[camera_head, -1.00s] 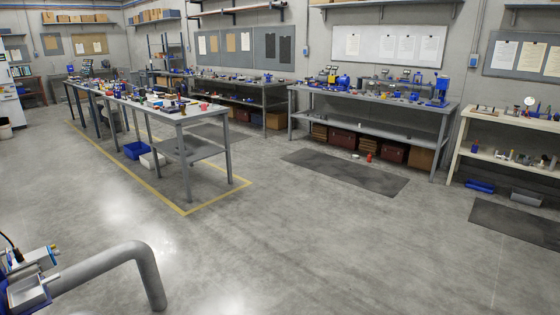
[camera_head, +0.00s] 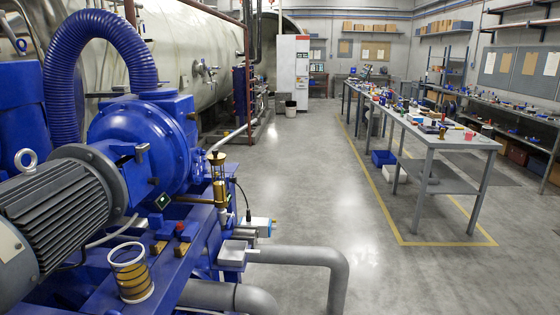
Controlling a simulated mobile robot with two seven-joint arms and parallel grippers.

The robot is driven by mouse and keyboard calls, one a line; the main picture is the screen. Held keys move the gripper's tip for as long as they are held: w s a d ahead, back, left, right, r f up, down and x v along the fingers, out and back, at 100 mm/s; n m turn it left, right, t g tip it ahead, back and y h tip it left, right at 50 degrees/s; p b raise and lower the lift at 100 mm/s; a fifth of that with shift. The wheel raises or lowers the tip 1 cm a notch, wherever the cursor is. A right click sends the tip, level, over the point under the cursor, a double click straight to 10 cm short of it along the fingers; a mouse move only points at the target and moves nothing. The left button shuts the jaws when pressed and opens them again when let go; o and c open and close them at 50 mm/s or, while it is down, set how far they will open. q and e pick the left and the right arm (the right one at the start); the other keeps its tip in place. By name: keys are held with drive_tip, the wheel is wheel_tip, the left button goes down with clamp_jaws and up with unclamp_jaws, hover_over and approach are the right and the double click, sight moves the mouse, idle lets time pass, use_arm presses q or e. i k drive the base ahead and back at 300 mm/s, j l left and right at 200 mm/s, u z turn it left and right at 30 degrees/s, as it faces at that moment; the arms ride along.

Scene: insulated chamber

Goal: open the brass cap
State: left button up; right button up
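A small brass fitting (camera_head: 219,190) stands upright on the blue pump unit (camera_head: 160,140), left of the picture's middle. Its slim upper part (camera_head: 217,165) seems to end in a flat top, and a brass pipe (camera_head: 190,200) runs to the left from it. It is too small to tell which piece is the brass cap or whether it is open. Neither of my grippers shows in this view.
A grey motor (camera_head: 60,205) and a ribbed blue hose (camera_head: 90,60) fill the left. A grey pipe (camera_head: 300,256) bends down to the floor. Open floor (camera_head: 330,200) lies toward the long workbench (camera_head: 430,130).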

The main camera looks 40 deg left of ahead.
sight(215, 156)
drive_tip(key=i+u, duration=0.15)
drive_tip(key=u, duration=0.3)
drive_tip(key=i+l+u, duration=0.15)
drive_tip(key=u, duration=0.3)
drive_tip(key=i+l+u, duration=0.1)
drive_tip(key=u, duration=0.3)
drive_tip(key=i+l+u, duration=0.15)
drive_tip(key=u, duration=0.2)
drive_tip(key=l+u, duration=0.25)
drive_tip(key=u, duration=0.15)
drive_tip(key=i+l+u, duration=0.15)
drive_tip(key=l+u, duration=0.2)
drive_tip(key=j, duration=0.1)
